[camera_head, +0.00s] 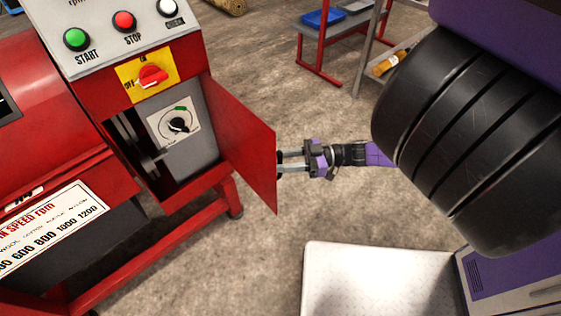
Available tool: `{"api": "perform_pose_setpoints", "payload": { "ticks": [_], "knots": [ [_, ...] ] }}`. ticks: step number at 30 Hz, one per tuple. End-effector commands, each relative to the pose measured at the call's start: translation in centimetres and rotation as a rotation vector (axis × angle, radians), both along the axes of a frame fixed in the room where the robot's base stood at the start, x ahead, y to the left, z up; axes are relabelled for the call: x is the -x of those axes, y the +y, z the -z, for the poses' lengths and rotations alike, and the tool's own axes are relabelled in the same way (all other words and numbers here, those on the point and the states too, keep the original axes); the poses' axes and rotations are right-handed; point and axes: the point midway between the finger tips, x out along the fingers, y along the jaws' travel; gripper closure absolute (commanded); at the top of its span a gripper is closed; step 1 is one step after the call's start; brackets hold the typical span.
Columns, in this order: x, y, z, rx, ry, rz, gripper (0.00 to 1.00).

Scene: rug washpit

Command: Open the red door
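The red door (241,143) is on the red machine's cabinet (184,138), below the control panel. It is swung well out from the opening, with its free edge toward the right. My gripper (281,161) reaches in from the right at the door's free edge. Its two fingers point left and their tips end at or behind the edge. I cannot tell whether they touch or hold the door.
A control panel (112,42) with start and stop buttons tops the machine. A red rotary switch (152,76) is above the opening. A red-framed table with a blue tray (323,18) stands at the back. Concrete floor (262,245) is clear below the door.

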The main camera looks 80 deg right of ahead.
Motion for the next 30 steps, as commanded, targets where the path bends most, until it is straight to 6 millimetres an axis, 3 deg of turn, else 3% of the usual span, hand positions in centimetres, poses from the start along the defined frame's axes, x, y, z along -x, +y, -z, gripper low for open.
{"api": "perform_pose_setpoints", "payload": {
  "ticks": [11,22,30],
  "knots": [
    [0.8,0.0,0.1,0.001,0.004,-0.003,0.66],
    [6.2,-1.5,0.2,0.001,0.004,-0.001,0.66],
    [7.7,-1.8,0.1,0.000,0.001,-0.003,0.66]
  ]
}}
